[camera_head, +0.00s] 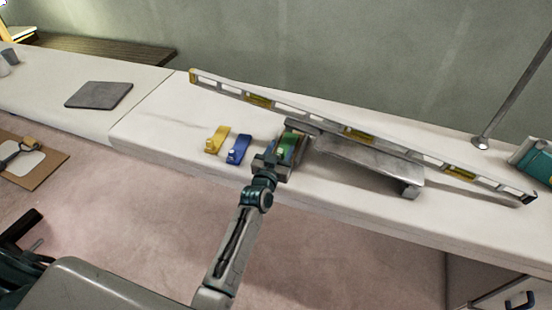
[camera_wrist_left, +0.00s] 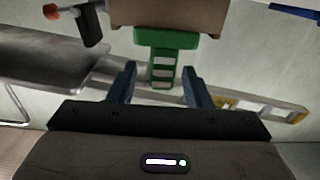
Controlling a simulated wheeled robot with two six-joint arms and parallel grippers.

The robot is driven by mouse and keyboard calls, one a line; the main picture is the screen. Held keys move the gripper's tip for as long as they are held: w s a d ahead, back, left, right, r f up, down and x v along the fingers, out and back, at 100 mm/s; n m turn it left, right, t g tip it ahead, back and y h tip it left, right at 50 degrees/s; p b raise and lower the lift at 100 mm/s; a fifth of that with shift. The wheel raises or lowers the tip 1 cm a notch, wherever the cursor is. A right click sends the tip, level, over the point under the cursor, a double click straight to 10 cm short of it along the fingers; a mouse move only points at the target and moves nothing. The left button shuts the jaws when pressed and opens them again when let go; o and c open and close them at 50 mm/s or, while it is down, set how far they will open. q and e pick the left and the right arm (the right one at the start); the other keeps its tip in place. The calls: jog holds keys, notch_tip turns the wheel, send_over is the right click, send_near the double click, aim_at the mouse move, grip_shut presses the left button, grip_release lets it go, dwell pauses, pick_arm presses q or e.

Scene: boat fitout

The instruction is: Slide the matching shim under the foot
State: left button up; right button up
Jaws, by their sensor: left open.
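A green shim (camera_head: 288,146) lies on the white counter close to the left end of a grey metal stand (camera_head: 365,158). A yellow shim (camera_head: 215,139) and a blue shim (camera_head: 238,149) lie to its left. My left gripper (camera_head: 273,160) is at the green shim's near side, and partly hides it. In the left wrist view my left gripper (camera_wrist_left: 160,88) is open, with the stepped part of the green shim (camera_wrist_left: 163,68) between its fingers and gaps on both sides. The stand's right foot (camera_head: 411,191) shows at the front; its left-end support is partly hidden. My right gripper is not seen.
A long spirit level (camera_head: 300,108) rests slanting across the stand. A thin metal post (camera_head: 510,95) and a teal box (camera_head: 536,160) stand at the right. A dark square mat (camera_head: 99,95) lies at the left. The counter (camera_head: 165,125) left of the shims is clear.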

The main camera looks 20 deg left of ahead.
pick_arm(q)
jog(key=s+a+f+g+b, duration=0.1)
jog(key=s+a+f+g, duration=0.3)
jog(key=s, duration=1)
jog(key=s+a+f+g+y+b, duration=0.1)
jog(key=s+g, duration=0.4)
jog(key=s, duration=0.8)
jog(key=s+a+f+g, duration=0.25)
jog(key=s+g, duration=0.25)
jog(key=s, duration=0.9)
notch_tip(320, 180, down, 22)
jog(key=w+a+g, duration=0.1)
jog(key=w+a, duration=0.1)
jog(key=a, duration=0.1)
jog(key=s+f, duration=0.6)
jog(key=f, duration=0.4)
jog(key=s+a+f+g, duration=0.1)
jog(key=s+f, duration=0.6)
jog(key=f, duration=0.4)
jog(key=shift+s+f+g+p, duration=0.2)
jog(key=shift+g+p, duration=0.1)
jog(key=shift+p, duration=0.1)
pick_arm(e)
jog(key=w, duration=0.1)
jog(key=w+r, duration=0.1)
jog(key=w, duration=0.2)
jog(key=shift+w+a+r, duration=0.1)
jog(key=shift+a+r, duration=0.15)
